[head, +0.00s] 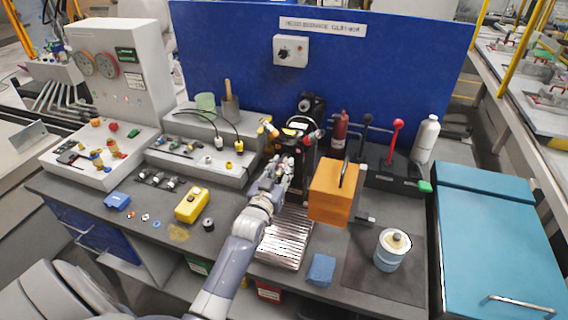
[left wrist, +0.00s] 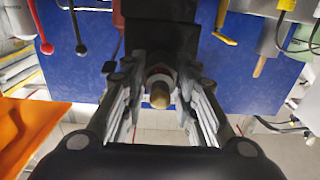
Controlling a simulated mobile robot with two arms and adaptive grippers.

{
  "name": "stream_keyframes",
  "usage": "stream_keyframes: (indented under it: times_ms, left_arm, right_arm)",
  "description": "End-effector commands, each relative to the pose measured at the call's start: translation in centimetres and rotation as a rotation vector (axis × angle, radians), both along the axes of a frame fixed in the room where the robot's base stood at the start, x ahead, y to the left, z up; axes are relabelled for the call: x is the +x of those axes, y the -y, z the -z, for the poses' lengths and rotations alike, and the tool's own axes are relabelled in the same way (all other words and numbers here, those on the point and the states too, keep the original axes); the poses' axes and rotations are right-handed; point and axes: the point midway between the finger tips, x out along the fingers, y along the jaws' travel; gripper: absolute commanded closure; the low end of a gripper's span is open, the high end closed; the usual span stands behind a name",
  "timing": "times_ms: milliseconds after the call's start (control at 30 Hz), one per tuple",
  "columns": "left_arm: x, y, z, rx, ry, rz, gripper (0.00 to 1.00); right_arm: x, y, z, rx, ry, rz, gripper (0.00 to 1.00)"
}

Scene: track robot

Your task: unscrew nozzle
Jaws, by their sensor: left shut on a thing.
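The nozzle (left wrist: 160,96) shows in the left wrist view as a brass-coloured tip with a reddish and pale ring behind it, on a dark machine body (left wrist: 160,38). My left gripper (left wrist: 160,108) has one finger on each side of it and is shut on it. In the head view my left gripper (head: 273,176) reaches to the dark machine (head: 299,160) at the middle of the bench. There the gripper hides the nozzle. My right gripper is not in view.
An orange box (head: 333,194) stands close to the right of the gripper. A ribbed metal tray (head: 284,243) lies below it. A yellow box (head: 192,205), a blue block (head: 320,269) and a white-and-blue canister (head: 391,254) stand on the bench. A blue panel (head: 400,70) closes off the back.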

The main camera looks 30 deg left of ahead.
Motion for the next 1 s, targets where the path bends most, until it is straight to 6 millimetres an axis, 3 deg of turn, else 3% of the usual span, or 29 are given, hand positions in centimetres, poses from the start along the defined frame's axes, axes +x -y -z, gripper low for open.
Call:
stream_keyframes:
  times_ms: [233,600,700,1000]
  left_arm:
    - [0.0,0.0,-0.2,-0.070,0.017,0.000,1.00]
    - [0.0,0.1,-0.1,-0.836,0.201,0.000,1.00]
    - [0.0,0.1,0.0,-0.968,0.234,0.001,1.00]
    - [0.0,0.0,0.0,-1.018,0.245,0.001,1.00]
  right_arm:
    - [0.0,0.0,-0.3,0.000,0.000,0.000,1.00]
    - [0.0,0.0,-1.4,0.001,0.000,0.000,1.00]
    - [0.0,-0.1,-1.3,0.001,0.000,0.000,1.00]
    - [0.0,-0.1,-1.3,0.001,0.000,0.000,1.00]
